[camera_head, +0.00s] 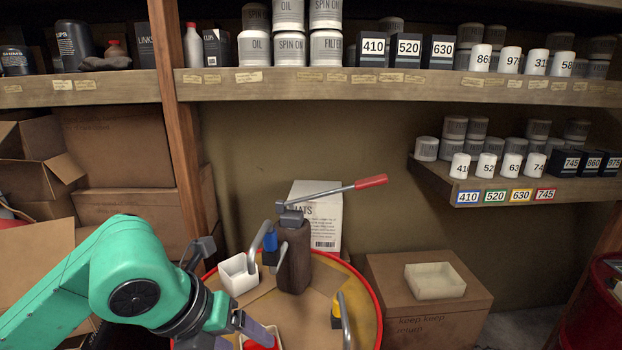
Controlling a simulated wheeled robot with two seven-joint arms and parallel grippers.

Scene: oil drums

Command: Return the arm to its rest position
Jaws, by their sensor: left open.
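My green left arm (125,275) comes in from the lower left. Its left gripper (236,288) is open, with its dark fingers spread beside the left edge of a round drum top (320,330) with a red rim. A white open container (238,274) stands on the drum top under the spout of a dark pump (294,255), just past the fingers. I cannot tell whether the gripper touches it. A red and white container (268,341) is partly hidden behind the lower finger. My right gripper is not in view.
The pump's lever with a red handle (371,182) sticks out to the right. A second metal spout (345,320) stands at the front. Cardboard boxes (115,145) are stacked at left. A box with a pale tray (435,280) stands at right. Shelves (400,88) of cans hang above.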

